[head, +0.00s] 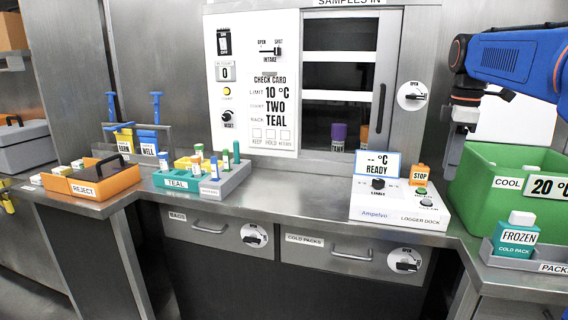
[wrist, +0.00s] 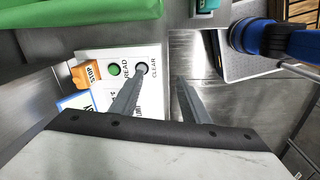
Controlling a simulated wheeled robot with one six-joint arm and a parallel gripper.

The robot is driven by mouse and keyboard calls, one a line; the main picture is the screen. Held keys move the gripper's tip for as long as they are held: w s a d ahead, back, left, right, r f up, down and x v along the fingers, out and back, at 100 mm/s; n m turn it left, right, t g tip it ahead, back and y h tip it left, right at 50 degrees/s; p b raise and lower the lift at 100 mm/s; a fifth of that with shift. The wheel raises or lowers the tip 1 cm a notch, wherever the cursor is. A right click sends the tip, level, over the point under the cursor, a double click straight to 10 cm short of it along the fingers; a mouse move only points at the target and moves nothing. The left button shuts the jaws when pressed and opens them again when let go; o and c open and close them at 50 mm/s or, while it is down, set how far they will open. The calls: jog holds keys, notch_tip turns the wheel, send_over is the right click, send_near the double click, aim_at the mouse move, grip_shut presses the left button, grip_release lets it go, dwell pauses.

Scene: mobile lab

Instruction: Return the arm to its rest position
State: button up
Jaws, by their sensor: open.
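My blue and black arm (head: 505,62) reaches in from the right edge of the head view, bent, with its wrist hanging down. My gripper (head: 453,160) points down at the right of the counter, above the back right of the logger dock (head: 385,212) and beside the green crate (head: 470,205). In the wrist view my gripper (wrist: 160,77) has its two fingers apart with nothing between them. One finger overlaps the dock's CLEAR button in that view; I cannot tell whether they touch. The dock's screen (head: 378,163) reads "-- °C READY".
The green COOL crate stands close right of my gripper, with a FROZEN cold pack (head: 515,235) in front. A teal rack (head: 178,182) with capped tubes and an orange REJECT tray (head: 85,182) stand at left. The middle counter (head: 300,190) is clear.

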jog(key=s+a+f+m+t, duration=0.1)
jog(key=s+a+f+m, duration=0.3)
jog(key=s+f, duration=0.4)
jog(key=s+a+f+m+t, duration=0.1)
jog(key=s+a+f+m, duration=0.3)
jog(key=s+f, duration=0.4)
jog(key=s+a+f+m+t, duration=0.2)
jog(key=s+a+f+m, duration=0.2)
jog(key=s+f, duration=0.4)
jog(key=shift+s+f+m, duration=0.25)
jog(key=shift+s+m, duration=0.05)
jog(key=shift+s, duration=0.7)
